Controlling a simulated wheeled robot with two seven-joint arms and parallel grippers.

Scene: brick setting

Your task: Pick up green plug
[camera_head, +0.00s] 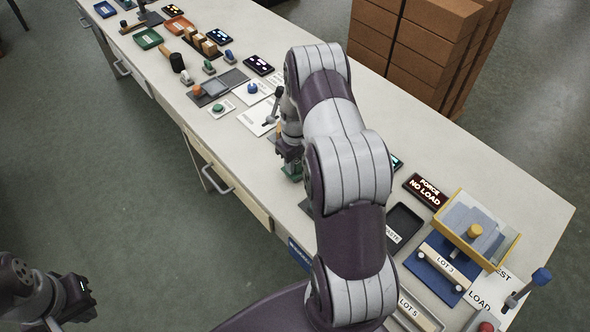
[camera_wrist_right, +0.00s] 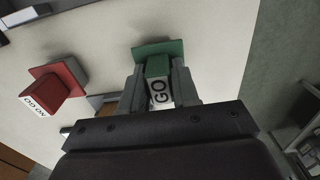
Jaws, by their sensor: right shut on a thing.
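The green plug (camera_wrist_right: 158,67) has a wide green flange and a white GO label, and it sits between the two fingers of my right gripper (camera_wrist_right: 160,90), which is shut on it. In the head view part of the green plug (camera_head: 293,172) shows just below my right gripper (camera_head: 290,155); my arm covers the area beside it. I cannot tell whether the flange touches the table. A red plug marked NO GO (camera_wrist_right: 55,86) stands to the left in the wrist view. My left gripper (camera_head: 82,296) is at the lower left, away from the table, its fingers unclear.
The long pale table (camera_head: 450,180) carries trays, small displays and knobs at the far end. A yellow-framed box (camera_head: 512,255), a dark tray (camera_head: 405,218) and a NO LOAD display (camera_head: 425,191) stand at the near right. Stacked brown boxes (camera_head: 425,45) stand behind the table.

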